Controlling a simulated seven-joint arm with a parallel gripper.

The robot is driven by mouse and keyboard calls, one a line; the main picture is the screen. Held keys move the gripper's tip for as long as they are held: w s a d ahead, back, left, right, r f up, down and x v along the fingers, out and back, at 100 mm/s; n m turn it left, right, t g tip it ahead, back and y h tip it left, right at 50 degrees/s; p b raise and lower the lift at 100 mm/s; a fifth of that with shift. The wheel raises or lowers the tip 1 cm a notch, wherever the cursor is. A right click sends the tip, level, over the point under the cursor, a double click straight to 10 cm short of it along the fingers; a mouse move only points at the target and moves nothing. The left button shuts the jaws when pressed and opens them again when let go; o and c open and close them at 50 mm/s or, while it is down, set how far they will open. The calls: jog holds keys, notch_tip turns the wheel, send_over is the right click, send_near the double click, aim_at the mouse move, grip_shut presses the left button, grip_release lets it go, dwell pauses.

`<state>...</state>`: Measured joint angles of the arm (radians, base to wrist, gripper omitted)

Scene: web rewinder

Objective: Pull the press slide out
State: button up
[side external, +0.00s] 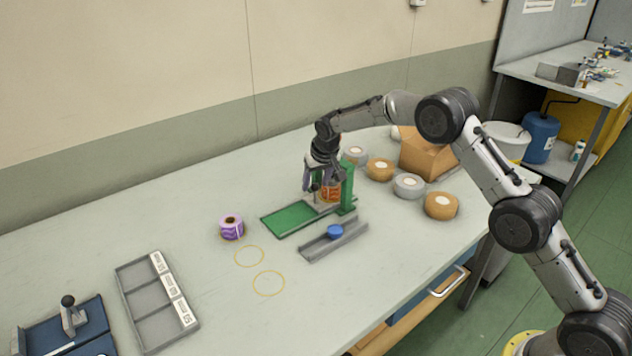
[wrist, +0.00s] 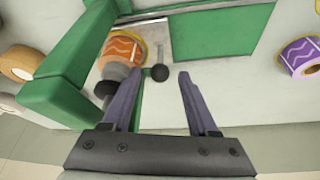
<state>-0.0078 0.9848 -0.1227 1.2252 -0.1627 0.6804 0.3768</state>
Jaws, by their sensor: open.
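The green press (side external: 347,190) stands in the middle of the table, with its upright post beside my gripper. Its grey metal slide (wrist: 151,42) shows in the wrist view, with a dark ball knob (wrist: 160,73) on a short stem. An orange patterned roll (wrist: 123,48) sits by the slide under the green frame. My gripper (wrist: 159,80) is open and points down at the press; it also shows in the side view (side external: 318,186). The knob appears between the two fingertips, with no clear contact. The wrist view does not settle the height gap.
A purple roll (side external: 232,227) stands left of the press. A grey channel with a blue piece (side external: 335,231) lies in front. Several tape rolls and a cardboard box (side external: 428,153) are behind right. A labelled grey tray (side external: 138,292) lies front left. Table left of the press is mostly clear.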

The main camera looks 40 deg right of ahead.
grip_shut()
dwell(0.3)
dwell(1.1)
